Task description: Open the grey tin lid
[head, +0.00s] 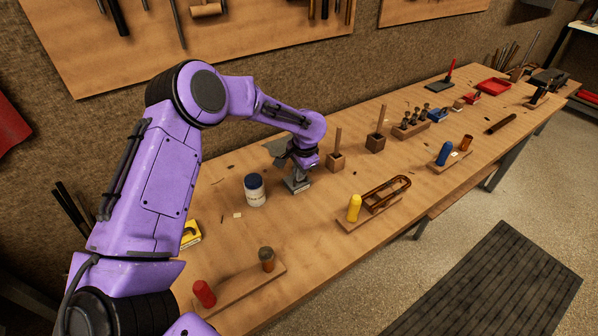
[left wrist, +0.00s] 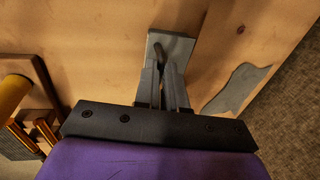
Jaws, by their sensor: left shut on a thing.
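The grey tin (head: 297,187) is a small box on the bench below my left gripper (head: 298,174). In the left wrist view, its flat grey lid (left wrist: 157,42) shows just past the fingertips, with a darker grey upright piece between them. My left gripper (left wrist: 171,65) is shut on that part of the lid, coming down from above. I cannot tell whether the lid is raised from the tin, as the fingers hide part of it. My right gripper is not in view.
A white jar with a dark lid (head: 255,190) stands left of the tin. A flat grey sheet (head: 276,147) lies behind it. Wooden blocks with upright sticks (head: 336,162) are at right. Bare bench lies between.

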